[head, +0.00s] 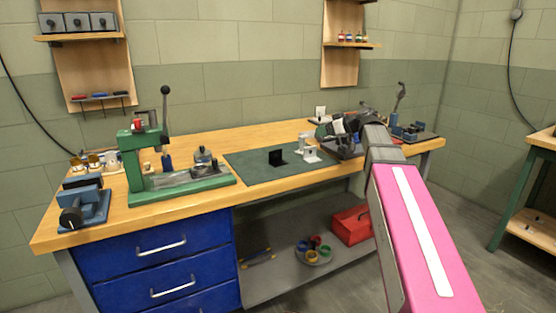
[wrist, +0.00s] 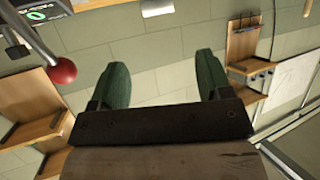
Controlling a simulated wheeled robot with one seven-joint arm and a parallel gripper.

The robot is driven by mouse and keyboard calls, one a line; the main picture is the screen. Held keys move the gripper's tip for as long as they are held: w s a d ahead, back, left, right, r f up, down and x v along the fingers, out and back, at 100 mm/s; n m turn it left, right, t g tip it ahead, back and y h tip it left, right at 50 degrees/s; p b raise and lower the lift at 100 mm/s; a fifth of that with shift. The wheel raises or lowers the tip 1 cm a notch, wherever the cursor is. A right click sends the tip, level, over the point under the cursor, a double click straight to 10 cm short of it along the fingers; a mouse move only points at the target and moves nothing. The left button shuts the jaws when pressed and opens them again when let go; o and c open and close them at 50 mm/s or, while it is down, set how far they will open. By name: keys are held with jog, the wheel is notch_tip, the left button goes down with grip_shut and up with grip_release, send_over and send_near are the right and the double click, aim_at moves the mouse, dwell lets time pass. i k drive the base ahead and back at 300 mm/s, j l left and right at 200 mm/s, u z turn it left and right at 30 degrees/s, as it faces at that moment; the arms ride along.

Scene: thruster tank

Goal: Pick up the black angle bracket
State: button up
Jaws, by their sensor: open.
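The black angle bracket (head: 276,157) stands on the dark green mat (head: 250,172) in the middle of the workbench in the head view. Beside it on the right is a white angle bracket (head: 312,154).
A green lever press (head: 180,178) stands left of the mat, with a blue vise (head: 84,205) at the bench's left end. The mat's front left part is clear. Wall shelves (head: 80,37) hang behind.

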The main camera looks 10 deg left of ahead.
aim_at(276, 159)
jog(key=k+j, duration=0.1)
jog(key=j, duration=0.25)
jog(key=k+j, duration=0.15)
jog(key=j, duration=0.2)
jog(key=k+j, duration=0.1)
jog(key=j, duration=0.25)
jog(key=k+j, duration=0.15)
jog(key=j, duration=0.2)
jog(key=k+j, duration=0.1)
jog(key=j, duration=0.25)
jog(key=z, duration=0.05)
